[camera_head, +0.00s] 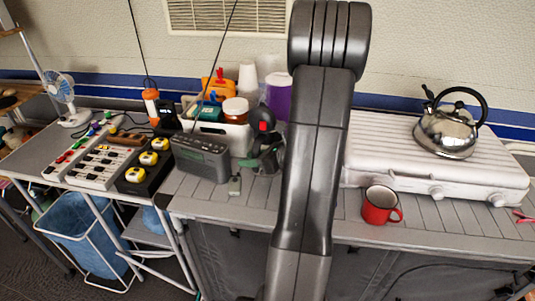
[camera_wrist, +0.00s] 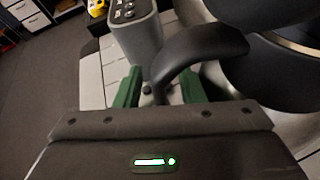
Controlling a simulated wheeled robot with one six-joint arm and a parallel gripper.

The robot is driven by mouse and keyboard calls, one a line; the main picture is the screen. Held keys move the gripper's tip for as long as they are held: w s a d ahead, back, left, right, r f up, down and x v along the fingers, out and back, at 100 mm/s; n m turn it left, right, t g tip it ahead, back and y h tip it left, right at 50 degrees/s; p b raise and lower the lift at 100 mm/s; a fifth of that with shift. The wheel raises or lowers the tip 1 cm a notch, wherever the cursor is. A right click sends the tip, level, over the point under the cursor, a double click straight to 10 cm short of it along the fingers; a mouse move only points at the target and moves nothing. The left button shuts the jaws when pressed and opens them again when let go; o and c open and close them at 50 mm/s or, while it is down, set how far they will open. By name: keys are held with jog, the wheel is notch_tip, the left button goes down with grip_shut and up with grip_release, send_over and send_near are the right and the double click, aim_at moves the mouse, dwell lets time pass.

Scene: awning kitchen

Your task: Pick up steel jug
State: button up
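The steel jug, with a curved black handle (camera_wrist: 190,47), a black lid and a shiny body (camera_wrist: 218,76), fills the right side of the wrist view. My gripper (camera_wrist: 160,90) has its two green fingers apart, one on each side of the handle's lower end. I see no clear contact between the fingers and the handle. In the head view, my gripper (camera_head: 257,157) is just right of the grey radio, and my arm hides most of the jug.
The grey radio (camera_head: 201,158) stands close to the left of my gripper. Behind it is a white bin (camera_head: 232,136) with bottles and cups. A red mug (camera_head: 380,205) stands at the counter's front, right of my arm. A steel kettle (camera_head: 449,132) sits on the white stove (camera_head: 395,166).

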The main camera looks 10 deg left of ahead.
jog(key=shift+a+f, duration=0.1)
jog(key=shift+a, duration=0.1)
grip_shut()
dwell(1.3)
